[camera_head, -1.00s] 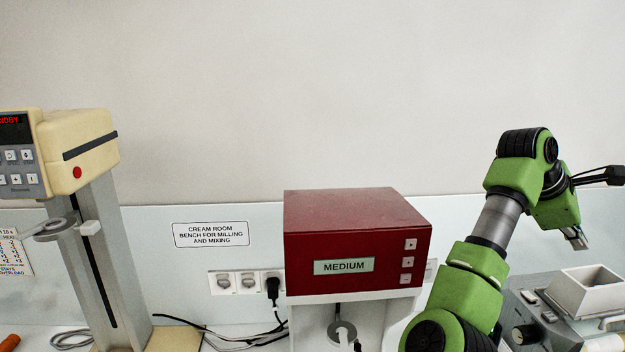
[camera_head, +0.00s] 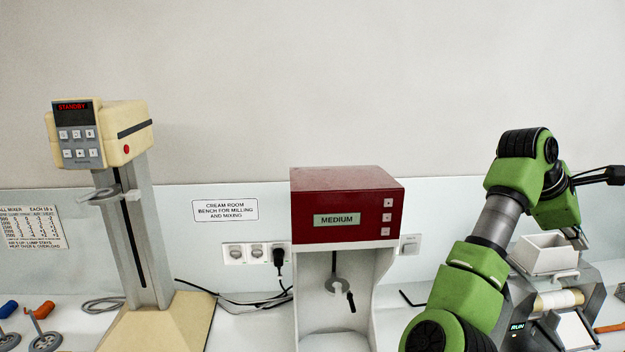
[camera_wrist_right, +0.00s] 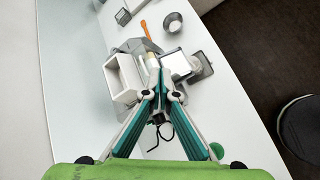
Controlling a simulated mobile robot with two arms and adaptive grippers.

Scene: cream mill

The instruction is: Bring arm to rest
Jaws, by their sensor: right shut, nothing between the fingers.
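My right arm (camera_head: 472,280) is green and grey and rises at the right of the head view, bent at the elbow with its forearm reaching away. Its gripper (camera_wrist_right: 161,82) shows in the right wrist view with teal and white fingers brought together at the tips, holding nothing. The fingers point towards the bench and overlap the view of the roller mill (camera_head: 555,300), though I cannot tell the gap between them. My left gripper is not in view.
A cream mixer (camera_head: 125,135) reading STANDBY stands at left. A red-topped machine (camera_head: 346,205) labelled MEDIUM stands left of my right arm. A white hopper (camera_head: 545,254) sits on the mill. Blue and orange-handled tools lie at far left.

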